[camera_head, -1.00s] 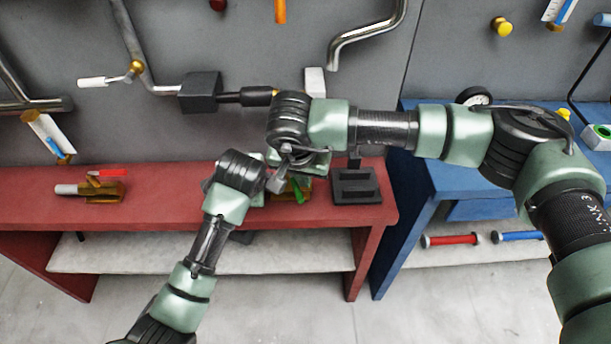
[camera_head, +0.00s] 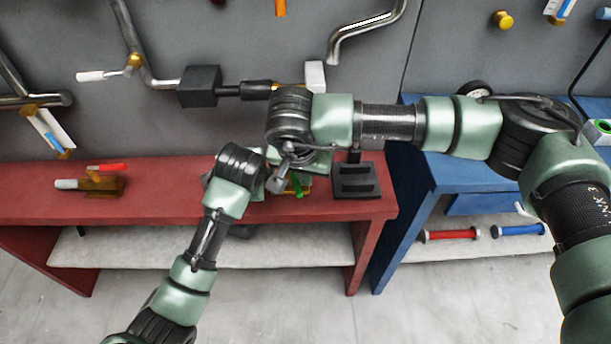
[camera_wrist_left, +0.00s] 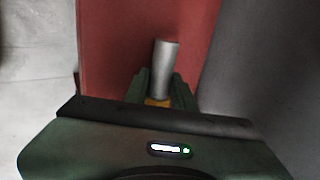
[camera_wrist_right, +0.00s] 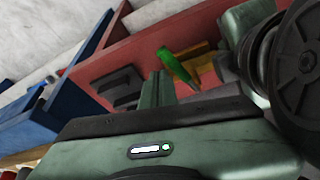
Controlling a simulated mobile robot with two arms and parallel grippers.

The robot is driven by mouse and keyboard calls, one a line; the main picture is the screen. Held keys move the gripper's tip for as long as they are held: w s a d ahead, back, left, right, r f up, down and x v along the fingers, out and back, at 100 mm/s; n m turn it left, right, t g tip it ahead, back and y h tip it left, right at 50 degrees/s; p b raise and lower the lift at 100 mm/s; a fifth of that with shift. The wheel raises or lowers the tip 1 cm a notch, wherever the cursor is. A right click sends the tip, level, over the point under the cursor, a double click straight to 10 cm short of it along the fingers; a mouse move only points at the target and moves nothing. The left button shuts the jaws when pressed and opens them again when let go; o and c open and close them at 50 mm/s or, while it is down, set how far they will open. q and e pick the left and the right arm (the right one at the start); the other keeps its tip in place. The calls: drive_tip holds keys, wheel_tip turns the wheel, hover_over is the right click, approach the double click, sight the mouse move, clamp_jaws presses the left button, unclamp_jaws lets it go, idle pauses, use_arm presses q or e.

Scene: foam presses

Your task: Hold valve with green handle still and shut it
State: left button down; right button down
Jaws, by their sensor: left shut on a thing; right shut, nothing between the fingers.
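The valve with the green handle (camera_head: 298,185) is on the red table, mostly hidden behind my arms in the head view. In the left wrist view its silver pipe end (camera_wrist_left: 166,66) and a bit of brass body (camera_wrist_left: 157,102) show between the fingers of my left gripper (camera_wrist_left: 161,84), which is shut on the valve. In the right wrist view the green handle (camera_wrist_right: 172,65) points out at an angle from the brass body (camera_wrist_right: 198,53). My right gripper (camera_wrist_right: 157,84) is shut and empty, close beside the handle; I cannot tell whether they touch.
A valve with a red handle (camera_head: 100,184) lies on the red table (camera_head: 170,205) to the left. A black stepped block (camera_head: 356,181) stands right of the green-handled valve. The blue table (camera_head: 440,178) is further right.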

drive_tip(key=v, duration=1.1)
drive_tip(key=w+d+m+g+y, duration=0.35)
drive_tip(key=w+d+m, duration=0.3)
drive_tip(key=m, duration=0.45)
drive_tip(key=s+a+f+m, duration=0.1)
drive_tip(key=a+f, duration=0.4)
drive_tip(key=f, duration=0.6)
drive_tip(key=shift+a+g, duration=0.3)
drive_tip(key=shift+g, duration=0.15)
drive_tip(key=shift+f, duration=0.15)
